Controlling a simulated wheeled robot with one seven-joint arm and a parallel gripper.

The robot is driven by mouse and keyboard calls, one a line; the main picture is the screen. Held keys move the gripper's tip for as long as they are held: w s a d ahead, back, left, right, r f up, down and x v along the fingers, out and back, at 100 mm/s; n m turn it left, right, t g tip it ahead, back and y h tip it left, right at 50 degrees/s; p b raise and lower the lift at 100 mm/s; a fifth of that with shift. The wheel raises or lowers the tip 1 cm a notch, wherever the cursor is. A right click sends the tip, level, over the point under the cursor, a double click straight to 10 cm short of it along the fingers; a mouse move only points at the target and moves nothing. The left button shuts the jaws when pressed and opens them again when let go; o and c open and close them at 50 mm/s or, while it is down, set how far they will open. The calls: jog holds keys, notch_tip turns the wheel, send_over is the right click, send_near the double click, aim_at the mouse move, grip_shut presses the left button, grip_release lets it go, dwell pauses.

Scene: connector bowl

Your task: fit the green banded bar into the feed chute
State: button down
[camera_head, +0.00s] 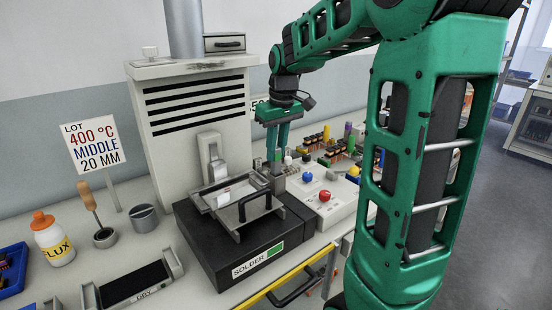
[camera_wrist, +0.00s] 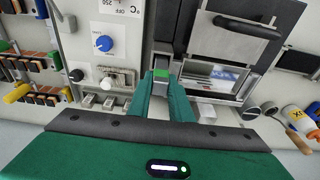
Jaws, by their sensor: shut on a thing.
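My gripper (camera_head: 278,160) points down at the right rear corner of the black solder unit (camera_head: 222,254). In the wrist view its fingers (camera_wrist: 161,88) are shut on a small grey bar with a green band (camera_wrist: 161,74). The bar is upright or nearly so, and the fingers cover its sides. A grey block (camera_head: 277,182), which looks like the feed chute, stands right under the fingertips in the head view. I cannot tell whether the bar's lower end is in its opening, as the fingers and the bar hide it.
A lidded tray with a black handle (camera_head: 258,206) lies on the solder unit left of the gripper. A control box with a blue knob (camera_head: 307,177) and a red knob (camera_head: 324,195) stands at the right. Racks of small parts (camera_head: 318,142) are behind it. A vented hood (camera_head: 196,108) rises behind.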

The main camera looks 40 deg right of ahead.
aim_at(276, 168)
jog(key=shift+f, duration=1.2)
